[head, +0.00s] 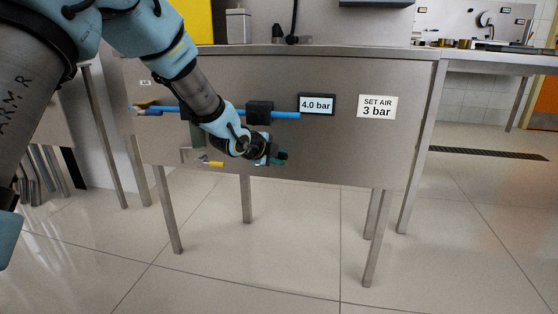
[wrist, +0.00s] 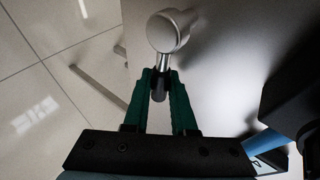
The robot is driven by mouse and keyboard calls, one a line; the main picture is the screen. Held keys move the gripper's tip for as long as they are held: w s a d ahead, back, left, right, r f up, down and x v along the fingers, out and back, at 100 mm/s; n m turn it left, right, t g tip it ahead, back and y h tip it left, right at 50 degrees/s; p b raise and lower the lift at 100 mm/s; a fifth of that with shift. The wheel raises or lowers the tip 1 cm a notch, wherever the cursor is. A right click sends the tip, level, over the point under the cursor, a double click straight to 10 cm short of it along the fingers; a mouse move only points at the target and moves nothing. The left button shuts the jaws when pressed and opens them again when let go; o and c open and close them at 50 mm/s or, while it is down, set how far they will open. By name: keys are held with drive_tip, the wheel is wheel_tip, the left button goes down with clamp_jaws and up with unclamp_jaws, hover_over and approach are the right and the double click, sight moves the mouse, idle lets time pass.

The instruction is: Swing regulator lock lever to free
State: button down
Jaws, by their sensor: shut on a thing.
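In the wrist view a small lever (wrist: 163,62) shows, with a round metal hub (wrist: 168,30), a thin metal shaft and a dark tip. I take it to be the regulator lock lever, though no label on it is readable. My gripper (wrist: 160,78) has its green fingers shut on the shaft and dark tip, one on each side. In the head view my gripper (head: 278,157) is at the panel front, below the black block on the blue pipe, and it hides the lever. The display (head: 317,104) reads 4.0 bar.
The grey panel (head: 330,155) stands on metal legs. A sign (head: 377,107) reads "SET AIR 3 bar". A blue pipe (head: 285,115) with a black block (head: 259,112) runs just above my gripper. A yellow-ended part (head: 215,163) is at its left. Floor in front is clear.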

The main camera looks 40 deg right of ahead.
drive_tip(key=shift+w+f, duration=0.1)
idle(0.3)
drive_tip(key=c, duration=1)
unclamp_jaws()
drive_tip(key=p+v, duration=0.2)
drive_tip(key=v, duration=0.8)
drive_tip(key=shift+a+r, duration=0.2)
drive_tip(key=shift+a, duration=0.15)
